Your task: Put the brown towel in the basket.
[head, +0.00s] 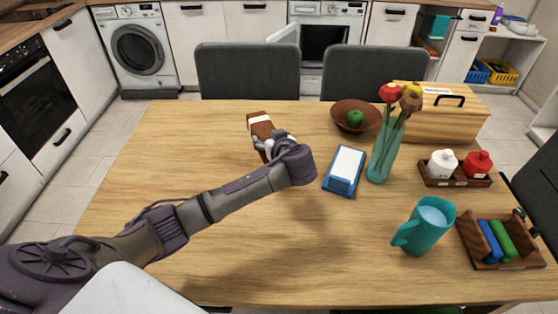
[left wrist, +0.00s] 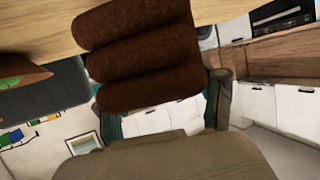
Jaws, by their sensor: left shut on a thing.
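The brown towel (head: 260,126) is folded in thick layers and has a white band on it in the head view. It also shows as stacked dark brown rolls in the left wrist view (left wrist: 140,58). My left gripper (head: 268,145) is shut on it and holds it over the far middle part of the table; the arm's wrist partly hides the grip. A brown wooden open basket (head: 487,264) stands at the table's near right, with a blue and a green roll inside. My right gripper is not in view.
A blue napkin holder (head: 342,184), a vase of flowers (head: 381,160) and a teal pitcher (head: 425,228) stand between the towel and the basket. A brown bowl (head: 346,107), wooden bread box (head: 440,118) and condiment tray (head: 440,182) are farther back. The table's left side is clear.

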